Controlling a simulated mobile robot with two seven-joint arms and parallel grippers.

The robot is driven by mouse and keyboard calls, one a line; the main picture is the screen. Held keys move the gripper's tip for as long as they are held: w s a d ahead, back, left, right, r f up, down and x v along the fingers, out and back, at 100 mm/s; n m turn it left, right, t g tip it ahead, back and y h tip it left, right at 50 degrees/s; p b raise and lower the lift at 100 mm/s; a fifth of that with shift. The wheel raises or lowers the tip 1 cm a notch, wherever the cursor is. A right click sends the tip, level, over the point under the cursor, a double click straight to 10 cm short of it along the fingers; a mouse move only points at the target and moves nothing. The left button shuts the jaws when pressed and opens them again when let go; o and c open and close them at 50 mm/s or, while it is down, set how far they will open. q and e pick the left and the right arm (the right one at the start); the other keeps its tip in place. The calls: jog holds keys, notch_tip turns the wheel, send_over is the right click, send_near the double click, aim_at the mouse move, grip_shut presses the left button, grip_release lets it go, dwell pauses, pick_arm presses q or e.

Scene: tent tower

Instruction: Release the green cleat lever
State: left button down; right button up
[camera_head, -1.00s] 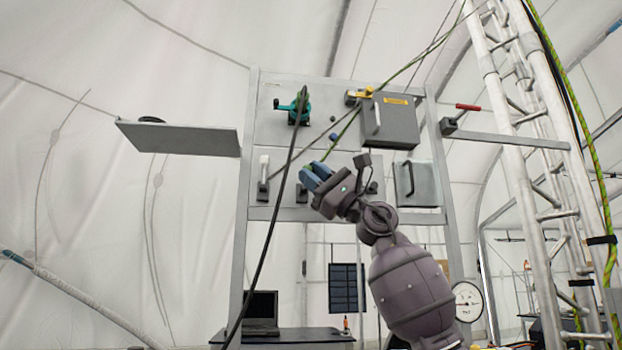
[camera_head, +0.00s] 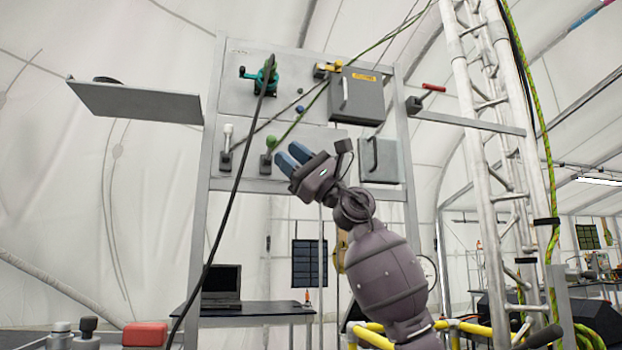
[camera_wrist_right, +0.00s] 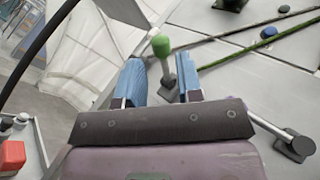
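The green cleat lever (camera_head: 271,143) has a green knob and stands roughly upright on a dark base on the panel's lower row. In the right wrist view its green knob (camera_wrist_right: 160,46) shows beyond the fingertips and its stem appears between the two blue fingers. My right gripper (camera_head: 290,156) is open and empty. In the head view it is just to the right of the lever; I cannot tell whether a finger touches it. It also shows in the right wrist view (camera_wrist_right: 160,80). My left gripper is not in view.
A white-handled lever (camera_head: 227,136) stands left of the green one. A teal winch (camera_head: 264,76) is above, with a dark rope hanging from it. A grey box (camera_head: 357,96) and a handled grey plate (camera_head: 379,160) are to the right. A shelf (camera_head: 135,101) juts out left.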

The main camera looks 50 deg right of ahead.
jog(key=v, duration=0.7)
jog(key=shift+b, duration=0.35)
